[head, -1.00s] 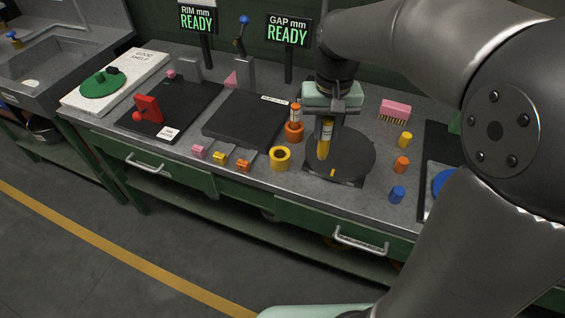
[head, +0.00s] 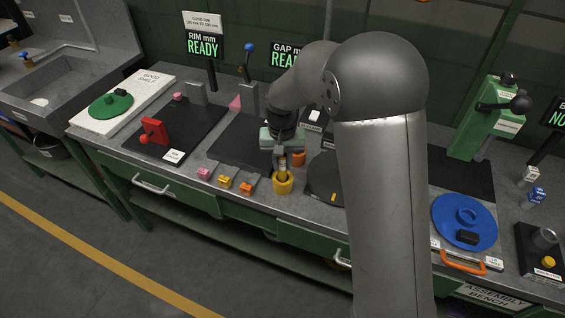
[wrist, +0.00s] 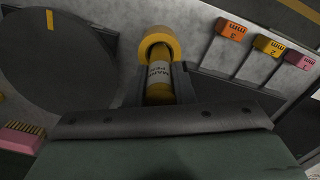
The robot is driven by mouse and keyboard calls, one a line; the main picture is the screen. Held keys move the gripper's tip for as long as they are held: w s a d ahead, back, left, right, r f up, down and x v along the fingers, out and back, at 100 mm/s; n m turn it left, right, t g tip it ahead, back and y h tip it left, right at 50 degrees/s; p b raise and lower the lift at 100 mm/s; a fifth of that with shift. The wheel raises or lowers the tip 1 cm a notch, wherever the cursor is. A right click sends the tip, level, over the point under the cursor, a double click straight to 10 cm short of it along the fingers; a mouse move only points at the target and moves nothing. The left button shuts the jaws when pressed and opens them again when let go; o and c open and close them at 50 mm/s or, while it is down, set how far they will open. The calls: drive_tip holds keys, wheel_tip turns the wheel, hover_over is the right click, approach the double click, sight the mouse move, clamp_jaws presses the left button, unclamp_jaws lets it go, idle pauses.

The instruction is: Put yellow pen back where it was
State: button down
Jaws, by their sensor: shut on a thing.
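The yellow pen (head: 283,168) is in my gripper (head: 281,154), which is shut on it from above. It stands roughly upright, its lower end over or inside the mouth of the round yellow holder (head: 283,186) at the bench's front edge. In the wrist view the pen (wrist: 160,84), with a printed label, lines up with the yellow holder (wrist: 159,42) and overlaps its opening. How deep the pen sits is hidden.
The orange holder (head: 299,159) stands close behind. Several small gauge blocks, such as the orange one (head: 246,189), lie to the left of the yellow holder. The dark round plate (head: 325,180) lies to the right, partly behind my arm.

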drive_tip(key=shift+f, duration=0.65)
drive_tip(key=shift+f, duration=0.2)
drive_tip(key=c, duration=1.2)
unclamp_jaws()
drive_tip(key=shift+c, duration=0.2)
